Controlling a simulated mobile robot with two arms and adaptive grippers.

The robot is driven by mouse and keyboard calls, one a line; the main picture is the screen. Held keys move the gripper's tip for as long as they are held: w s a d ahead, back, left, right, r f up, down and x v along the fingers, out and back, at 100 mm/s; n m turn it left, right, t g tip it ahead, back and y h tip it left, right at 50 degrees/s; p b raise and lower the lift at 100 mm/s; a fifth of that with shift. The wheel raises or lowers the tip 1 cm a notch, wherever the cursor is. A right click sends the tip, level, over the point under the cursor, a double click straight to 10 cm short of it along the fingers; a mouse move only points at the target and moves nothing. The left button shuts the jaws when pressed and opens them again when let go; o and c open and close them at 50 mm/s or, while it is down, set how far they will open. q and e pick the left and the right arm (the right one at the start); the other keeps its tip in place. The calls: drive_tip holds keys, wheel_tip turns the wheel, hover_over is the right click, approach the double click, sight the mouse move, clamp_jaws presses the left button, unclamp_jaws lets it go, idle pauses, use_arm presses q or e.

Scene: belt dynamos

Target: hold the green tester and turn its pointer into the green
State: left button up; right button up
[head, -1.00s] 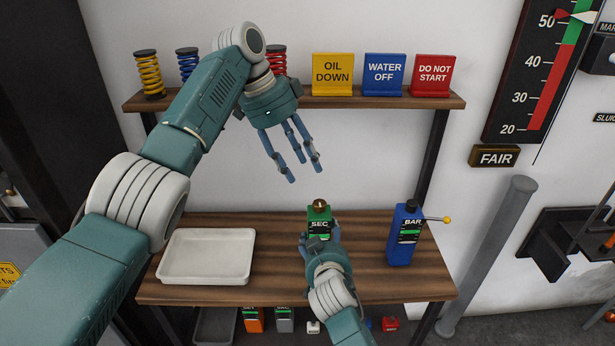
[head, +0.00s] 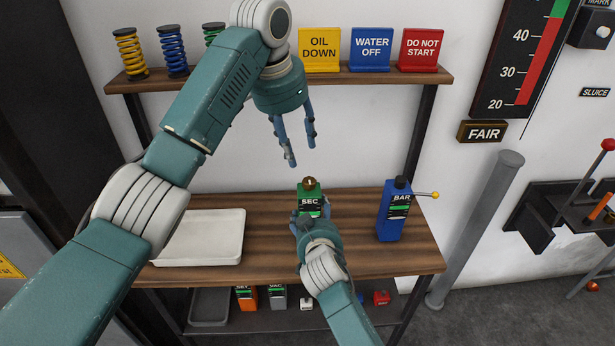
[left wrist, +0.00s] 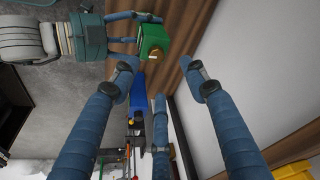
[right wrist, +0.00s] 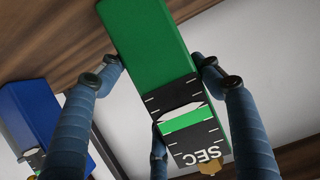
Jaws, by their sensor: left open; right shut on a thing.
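The green tester (head: 311,195), labelled SEC, stands upright on the wooden bench with a brass knob (head: 309,183) on top. My right gripper (head: 309,219) is shut around its body from the front. In the right wrist view the tester's black dial face (right wrist: 188,125) shows a white pointed shape beside a green band, apparently just outside it. The band is partly hidden by nothing. My left gripper (head: 298,145) is open and empty, fingers downward, above and slightly left of the knob. The left wrist view shows the tester's top (left wrist: 154,42) beyond the fingers, apart from them.
A blue BAR tester (head: 394,210) with a yellow-tipped lever stands to the right. A white tray (head: 238,255) lies left on the bench. Behind and above is a shelf (head: 200,81) with springs and signs. Orange and grey testers stand on the lower shelf.

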sight(309, 182)
use_arm(q)
drive_tip(key=d+f+n, duration=0.1)
drive_tip(key=f+n, duration=0.1)
drive_tip(key=f, duration=0.1)
drive_tip(key=d+f+n+t, duration=0.1)
drive_tip(key=f+n, duration=0.1)
drive_tip(key=f, duration=0.2)
drive_tip(key=w+d+f+n+t+y, duration=0.1)
drive_tip(key=f+n, duration=0.2)
drive_tip(key=f, duration=0.1)
drive_tip(key=shift+w, duration=0.1)
idle(0.4)
drive_tip(key=c, duration=1.1)
